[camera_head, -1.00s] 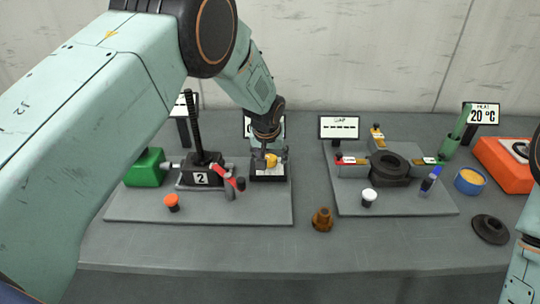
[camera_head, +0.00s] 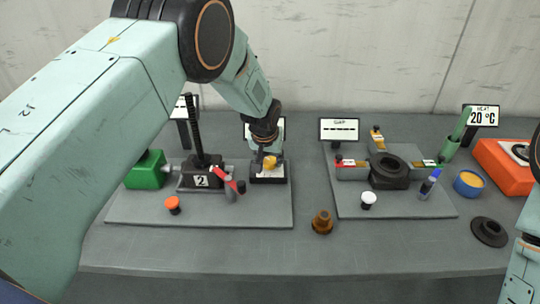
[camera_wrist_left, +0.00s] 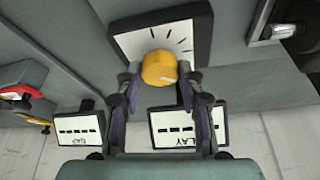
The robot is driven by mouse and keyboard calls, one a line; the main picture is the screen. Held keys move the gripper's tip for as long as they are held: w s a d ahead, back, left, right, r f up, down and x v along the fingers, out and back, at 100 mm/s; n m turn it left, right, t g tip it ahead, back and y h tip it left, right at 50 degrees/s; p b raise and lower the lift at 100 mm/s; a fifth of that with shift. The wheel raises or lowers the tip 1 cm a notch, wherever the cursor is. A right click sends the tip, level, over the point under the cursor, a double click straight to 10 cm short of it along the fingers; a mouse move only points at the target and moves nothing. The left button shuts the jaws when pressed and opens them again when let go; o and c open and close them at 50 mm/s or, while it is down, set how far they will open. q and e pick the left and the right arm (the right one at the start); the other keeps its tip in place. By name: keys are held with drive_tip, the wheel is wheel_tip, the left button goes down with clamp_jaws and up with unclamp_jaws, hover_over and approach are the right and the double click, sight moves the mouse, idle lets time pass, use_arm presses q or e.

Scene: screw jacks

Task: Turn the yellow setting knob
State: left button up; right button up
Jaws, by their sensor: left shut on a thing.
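The yellow setting knob (camera_head: 269,163) sits on a dark-framed block with a white dial face (camera_head: 262,178), on the left grey board. In the left wrist view the knob (camera_wrist_left: 159,68) lies between my fingertips, with black tick marks on the white dial (camera_wrist_left: 182,40) behind it. My left gripper (camera_wrist_left: 157,80) is shut on the knob, one finger on each side. In the head view my left gripper (camera_head: 267,153) comes down on the knob from above, and its wrist partly hides the display behind. My right gripper is out of view; only part of my right arm shows at the right edge.
Left of the dial stand a black jack marked 2 (camera_head: 202,180), a green block (camera_head: 146,169), a red-handled part (camera_head: 228,184) and an orange button (camera_head: 173,204). A brown piece (camera_head: 322,222) stands between the boards. The right board (camera_head: 410,207) holds a black ring (camera_head: 389,171).

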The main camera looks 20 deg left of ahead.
use_arm(q)
drive_tip(key=shift+a+r+m+p, duration=0.1)
drive_tip(key=shift+r+m+p, duration=0.15)
drive_tip(key=shift+m+p, duration=0.35)
drive_tip(key=shift+f+m+h, duration=0.1)
drive_tip(key=shift+m+h, duration=0.4)
drive_tip(key=shift+w+f+m+h, duration=0.1)
drive_tip(key=shift+m+h, duration=0.2)
drive_tip(key=shift+m, duration=0.4)
drive_tip(key=shift+m+b, duration=0.7)
drive_tip(key=shift+b, duration=0.25)
drive_tip(key=shift+a, duration=0.1)
drive_tip(key=o, duration=1.2)
drive_tip(key=shift+s+r, duration=0.2)
drive_tip(key=shift+s, duration=0.05)
drive_tip(key=shift+w+f, duration=0.1)
drive_tip(key=shift+w, duration=0.05)
